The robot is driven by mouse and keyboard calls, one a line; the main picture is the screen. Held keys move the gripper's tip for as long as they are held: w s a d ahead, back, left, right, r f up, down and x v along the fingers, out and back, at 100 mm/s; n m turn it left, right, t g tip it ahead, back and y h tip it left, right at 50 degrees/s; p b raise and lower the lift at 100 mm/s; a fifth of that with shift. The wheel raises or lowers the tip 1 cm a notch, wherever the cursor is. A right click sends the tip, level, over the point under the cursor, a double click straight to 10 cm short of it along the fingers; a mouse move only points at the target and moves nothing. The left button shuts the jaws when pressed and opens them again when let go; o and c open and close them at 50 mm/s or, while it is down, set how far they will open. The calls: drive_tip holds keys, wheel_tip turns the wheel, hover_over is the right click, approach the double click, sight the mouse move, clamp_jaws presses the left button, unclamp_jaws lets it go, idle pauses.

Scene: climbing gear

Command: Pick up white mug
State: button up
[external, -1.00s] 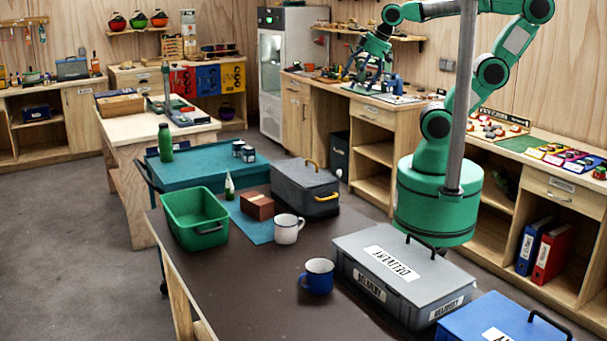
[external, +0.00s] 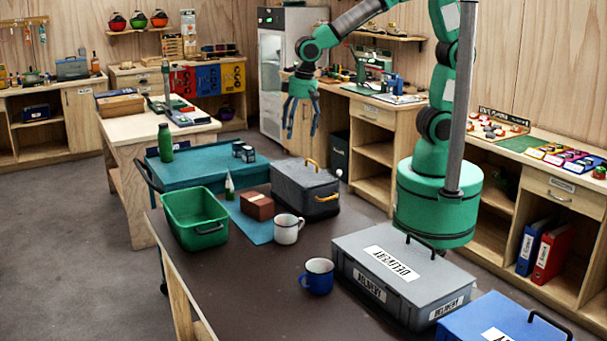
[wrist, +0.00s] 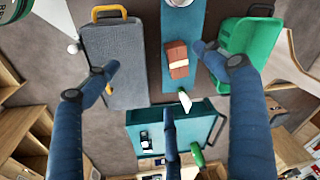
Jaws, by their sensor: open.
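The white mug (external: 287,229) stands upright on the dark bench at the near edge of a teal mat, beside a brown brick-like block. In the wrist view, a round pale thing that looks like the mug (wrist: 178,8) is cut off by the top edge. My gripper (external: 300,132) has blue fingers, spread open and empty, pointing down. It hangs in the air well above the bench, over the area of the grey case. The fingers also show in the wrist view, with nothing between them.
Close to the mug are the brown block (external: 257,206), grey case with yellow handles (external: 305,187), green bin (external: 195,218) and blue mug (external: 318,276). A grey delivery box (external: 405,277) stands at right. The bench front left is clear.

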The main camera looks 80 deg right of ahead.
drive_tip(key=g, duration=0.1)
hover_over(284, 219)
drive_tip(key=d, duration=0.4)
wheel_tip(284, 219, down, 8)
drive_tip(key=f, duration=0.1)
drive_tip(key=s+a+f+h, duration=0.1)
drive_tip(key=a+f, duration=0.7)
drive_tip(key=f, duration=0.2)
drive_tip(key=shift+g, duration=0.4)
drive_tip(key=shift+a, duration=0.1)
drive_tip(key=shift+d+f+b, duration=0.15)
drive_tip(key=shift+f+b, duration=0.35)
drive_tip(key=shift+f, duration=1.65)
drive_tip(key=shift+d+f+b, duration=0.1)
drive_tip(key=shift+f+b, duration=0.35)
drive_tip(key=shift+f, duration=1.65)
drive_tip(key=shift+d+f+b, duration=0.15)
drive_tip(key=shift+f+b, duration=0.2)
drive_tip(key=shift+f, duration=0.95)
drive_tip(key=shift+d+f+b, duration=0.15)
drive_tip(key=shift+f+b, duration=0.2)
drive_tip(key=shift+f, duration=0.95)
drive_tip(key=shift+c, duration=0.6)
